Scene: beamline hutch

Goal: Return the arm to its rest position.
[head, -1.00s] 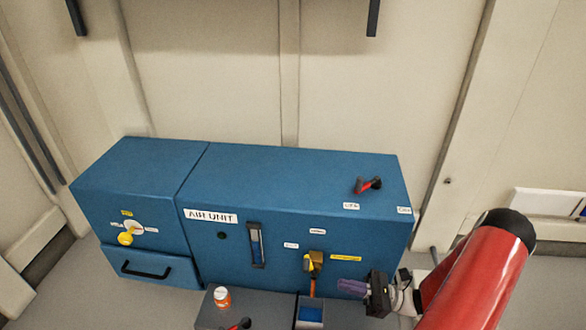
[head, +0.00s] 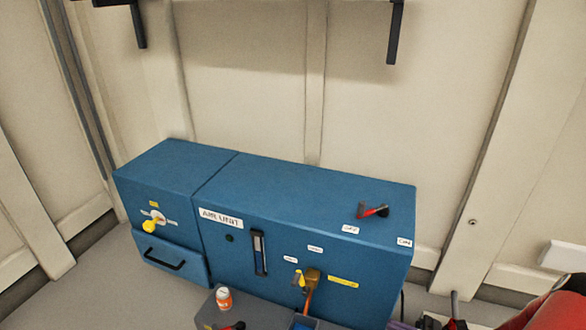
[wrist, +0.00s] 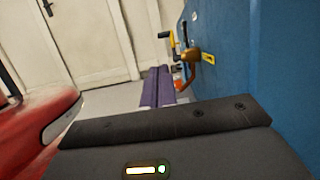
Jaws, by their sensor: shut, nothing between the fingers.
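My gripper shows in the wrist view as two purple fingers (wrist: 158,86) lying together, with nothing seen between them. It points along the front of the blue air unit (wrist: 238,60), apart from it. In the head view only a dark part of my wrist and a piece of my red arm show at the bottom right corner. The fingers cannot be made out clearly there. The air unit (head: 305,205) stands against the wall, with a brass valve (head: 312,280) on its front. The valve (wrist: 192,57) also shows beyond the fingers in the wrist view.
A red-handled lever (head: 374,211) is on the unit's top and a yellow knob (head: 151,224) on its left front. An orange-and-white bottle (head: 224,298) stands on a grey surface before the unit. Wall brackets (head: 396,35) hang above. Floor at left (head: 90,280) is clear.

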